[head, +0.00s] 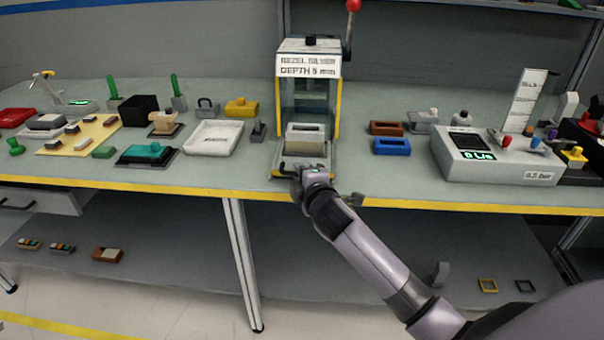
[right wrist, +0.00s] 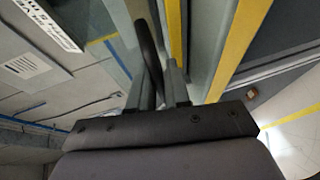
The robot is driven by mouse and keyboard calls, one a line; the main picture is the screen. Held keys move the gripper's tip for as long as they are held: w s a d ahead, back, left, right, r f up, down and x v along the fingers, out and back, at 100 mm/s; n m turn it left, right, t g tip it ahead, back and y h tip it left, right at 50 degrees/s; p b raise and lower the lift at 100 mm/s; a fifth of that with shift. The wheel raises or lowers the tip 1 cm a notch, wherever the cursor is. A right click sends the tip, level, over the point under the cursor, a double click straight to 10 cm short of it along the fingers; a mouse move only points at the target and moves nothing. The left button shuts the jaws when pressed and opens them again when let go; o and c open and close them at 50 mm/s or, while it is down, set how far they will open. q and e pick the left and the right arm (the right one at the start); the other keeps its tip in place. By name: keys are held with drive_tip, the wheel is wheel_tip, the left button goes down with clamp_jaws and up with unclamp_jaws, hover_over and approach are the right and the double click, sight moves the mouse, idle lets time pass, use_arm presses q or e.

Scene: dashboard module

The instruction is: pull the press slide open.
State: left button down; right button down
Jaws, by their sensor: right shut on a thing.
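The press (head: 341,95) stands at the middle of the bench, with a label reading "BEZEL SILVER DEPTH 5 mm" and yellow-edged posts. Its slide (head: 304,148) sits low at the front and carries a pale block with a slot. My right gripper (head: 303,174) is at the front of the slide, at the bench's front edge. In the right wrist view my right gripper (right wrist: 160,88) is shut on a dark curved bar, the slide handle (right wrist: 148,45), between its fingers. In the head view my gripper hides most of the handle. My left gripper is not in view.
A lever with a red knob (head: 353,5) rises at the press's right. A white tray (head: 214,138) lies left of the press, and blue (head: 392,147) and brown (head: 386,128) frames lie right of it. A white meter box (head: 480,165) stands farther right.

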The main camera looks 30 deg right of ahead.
drive_tip(key=c, duration=1.4)
unclamp_jaws()
drive_tip(key=shift+c, duration=0.2)
drive_tip(key=shift+s, duration=0.1)
drive_tip(key=v, duration=0.7)
drive_tip(key=s+a+f+m+g+y, duration=0.2)
drive_tip(key=s+f+m, duration=0.4)
drive_tip(key=s+f, duration=0.5)
drive_tip(key=s+a+f+m+g+y, duration=0.2)
drive_tip(key=s+f+m, duration=0.5)
drive_tip(key=s+f, duration=0.4)
drive_tip(key=s+a+g, duration=0.1)
drive_tip(key=s+a, duration=0.1)
drive_tip(key=s, duration=0.1)
drive_tip(key=shift+s+a+f+y, duration=0.2)
drive_tip(key=shift+a+f+y, duration=0.05)
drive_tip(key=shift+a+y, duration=0.15)
